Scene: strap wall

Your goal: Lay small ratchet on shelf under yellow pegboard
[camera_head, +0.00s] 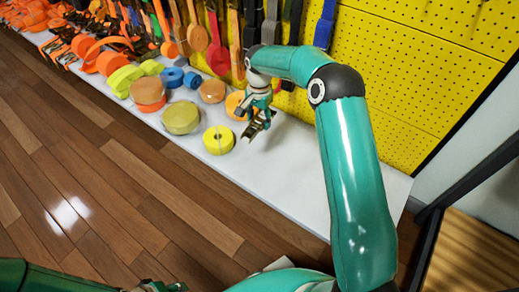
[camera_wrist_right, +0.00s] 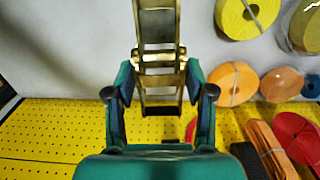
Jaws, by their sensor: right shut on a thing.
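My right gripper (camera_head: 259,112) is shut on the small ratchet (camera_head: 258,127), a brassy metal piece, over the white shelf (camera_head: 285,180). In the right wrist view the ratchet (camera_wrist_right: 158,22) sits between the two fingers of the gripper (camera_wrist_right: 160,88) and extends away from them. I cannot tell whether the ratchet touches the shelf. The yellow pegboard (camera_head: 400,75) rises behind the shelf and also shows in the wrist view (camera_wrist_right: 60,135). My left gripper (camera_head: 160,287) shows only in part at the bottom edge; its fingers cannot be made out.
A yellow strap roll (camera_head: 219,140) lies just left of the ratchet. An olive roll (camera_head: 181,118), blue rolls (camera_head: 172,77) and orange straps (camera_head: 110,62) fill the shelf farther left. Straps hang on the pegboard. The shelf's right part is bare around my arm.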

